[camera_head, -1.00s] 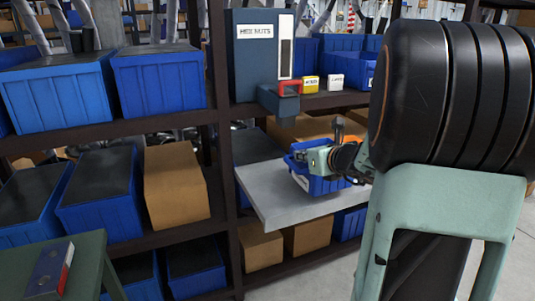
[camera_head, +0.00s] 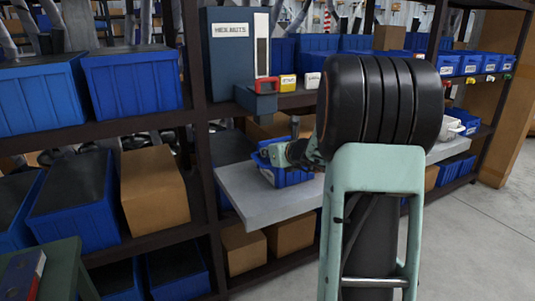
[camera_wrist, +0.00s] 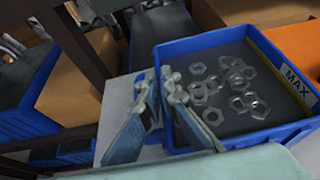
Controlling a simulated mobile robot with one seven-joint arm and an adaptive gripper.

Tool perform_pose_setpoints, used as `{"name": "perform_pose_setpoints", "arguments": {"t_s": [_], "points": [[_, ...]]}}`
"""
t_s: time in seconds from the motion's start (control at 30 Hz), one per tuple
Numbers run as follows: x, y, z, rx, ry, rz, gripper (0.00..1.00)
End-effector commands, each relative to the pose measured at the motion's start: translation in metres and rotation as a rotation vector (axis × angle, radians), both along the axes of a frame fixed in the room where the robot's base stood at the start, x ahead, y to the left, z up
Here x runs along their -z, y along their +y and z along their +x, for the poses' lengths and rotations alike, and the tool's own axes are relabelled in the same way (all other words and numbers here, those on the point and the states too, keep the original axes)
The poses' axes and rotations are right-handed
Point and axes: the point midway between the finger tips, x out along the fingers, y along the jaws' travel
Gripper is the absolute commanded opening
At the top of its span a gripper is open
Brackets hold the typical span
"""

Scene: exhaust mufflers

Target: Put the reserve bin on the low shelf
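The small blue bin (camera_head: 288,176) is at the pale grey shelf board (camera_head: 262,208); I cannot tell whether it rests on the board or hangs just above it. In the wrist view my gripper's fingers (camera_wrist: 168,105) straddle the bin's left wall, one outside and one inside, with only a narrow gap. They look closed on that wall, though the contact is partly hidden.
Blue bins (camera_head: 75,200) and a cardboard box (camera_head: 153,188) fill the left rack. A dark HEX NUTS dispenser (camera_head: 230,55) stands above the board. Cardboard boxes (camera_head: 291,234) sit below it. A green table (camera_head: 62,270) is at lower left. Floor (camera_head: 475,245) is clear at right.

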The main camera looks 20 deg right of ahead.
Motion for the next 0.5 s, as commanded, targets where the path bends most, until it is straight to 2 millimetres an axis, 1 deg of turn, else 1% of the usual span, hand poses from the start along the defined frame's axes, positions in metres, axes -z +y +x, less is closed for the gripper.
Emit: {"name": "perform_pose_setpoints", "arguments": {"t_s": [0.13,0.3,0.33,0.5], "points": [[0.0032,0.0,0.0001,0.0,-0.001,-0.001,0.0],[0.0025,0.0,-0.0002,0.0,0.0,0.0,0.19],[0.0026,-0.0001,-0.0002,0.0,0.0,0.0,0.22],[0.0026,0.0001,-0.0002,0.0,0.0,0.0,0.22]]}}
